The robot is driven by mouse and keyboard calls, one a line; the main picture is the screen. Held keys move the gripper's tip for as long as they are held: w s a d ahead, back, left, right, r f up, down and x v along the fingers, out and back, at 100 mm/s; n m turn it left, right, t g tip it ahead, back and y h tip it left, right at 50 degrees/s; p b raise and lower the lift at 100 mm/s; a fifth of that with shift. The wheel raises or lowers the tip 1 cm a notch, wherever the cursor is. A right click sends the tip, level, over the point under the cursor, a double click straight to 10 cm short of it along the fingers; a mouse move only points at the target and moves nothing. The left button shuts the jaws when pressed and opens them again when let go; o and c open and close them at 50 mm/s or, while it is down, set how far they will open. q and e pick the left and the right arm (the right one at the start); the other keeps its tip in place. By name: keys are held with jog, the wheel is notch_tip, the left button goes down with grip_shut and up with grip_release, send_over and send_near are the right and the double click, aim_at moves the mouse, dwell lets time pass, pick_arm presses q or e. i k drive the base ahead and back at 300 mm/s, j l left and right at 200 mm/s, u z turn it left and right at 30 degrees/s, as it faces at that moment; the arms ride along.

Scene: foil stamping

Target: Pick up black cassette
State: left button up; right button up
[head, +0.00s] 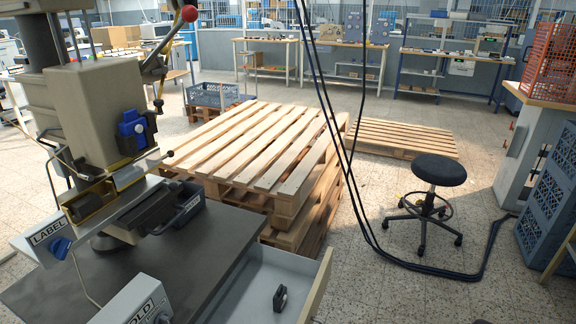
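A small black object that looks like the black cassette (280,298) stands in the open pale drawer (258,278), at the bottom centre of the head view. It is small, and its details are hard to make out. Neither my left nor my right gripper shows in the head view. Nothing is seen touching the black object.
Stacked pallets (250,150) lie behind the drawer. A black stool (440,170) and hanging cables (345,165) are at the right.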

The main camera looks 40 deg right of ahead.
aim_at(278, 304)
jog(key=k+z, duration=0.1)
jog(key=z, duration=0.25)
jog(key=k+l+z, duration=0.1)
jog(key=z, duration=0.25)
jog(key=l+z, duration=0.2)
jog(key=z, duration=0.15)
jog(key=k, duration=0.05)
